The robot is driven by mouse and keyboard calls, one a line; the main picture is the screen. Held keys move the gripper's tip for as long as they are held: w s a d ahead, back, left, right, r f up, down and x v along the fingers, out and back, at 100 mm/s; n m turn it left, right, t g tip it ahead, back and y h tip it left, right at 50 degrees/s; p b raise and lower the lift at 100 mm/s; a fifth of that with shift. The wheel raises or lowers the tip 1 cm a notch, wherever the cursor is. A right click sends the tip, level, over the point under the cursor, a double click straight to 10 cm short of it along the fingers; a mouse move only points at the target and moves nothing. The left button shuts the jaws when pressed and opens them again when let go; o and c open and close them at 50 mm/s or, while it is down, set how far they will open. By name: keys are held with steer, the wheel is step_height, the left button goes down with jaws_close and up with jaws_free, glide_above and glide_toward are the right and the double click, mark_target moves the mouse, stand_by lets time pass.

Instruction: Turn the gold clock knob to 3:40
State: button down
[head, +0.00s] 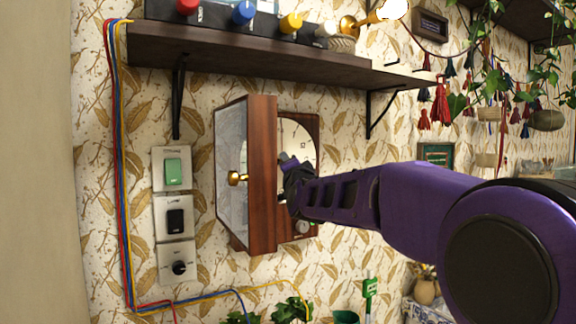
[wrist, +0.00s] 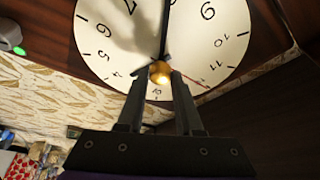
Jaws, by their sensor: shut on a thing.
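The wooden wall clock (head: 262,170) hangs below the shelf, with its glass-fronted door swung open toward the left. Its cream face (head: 300,140) is partly hidden by the door and my gripper (head: 288,178). In the wrist view, the gold clock knob (wrist: 160,68) sits at the centre of the face, between the tips of my gripper (wrist: 158,77), which is shut on it. The face appears rotated here. One long black hand (wrist: 165,30) points up in the picture, and a short dark hand (wrist: 139,72) points left. A thin red hand (wrist: 200,85) points lower right.
The open door, with its own gold handle (head: 236,178), stands close left of my gripper. A shelf (head: 270,60) with coloured knobs is above. Switches (head: 173,168) are on the wall at left. A green light (wrist: 19,50) shows beside the clock.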

steer(key=c, duration=0.6)
jaws_free()
steer(key=b+v, duration=0.1)
steer(key=v, duration=0.6)
steer(key=shift+s+d+f, duration=0.1)
steer(key=shift+s+d, duration=0.05)
steer(key=shift+s, duration=0.1)
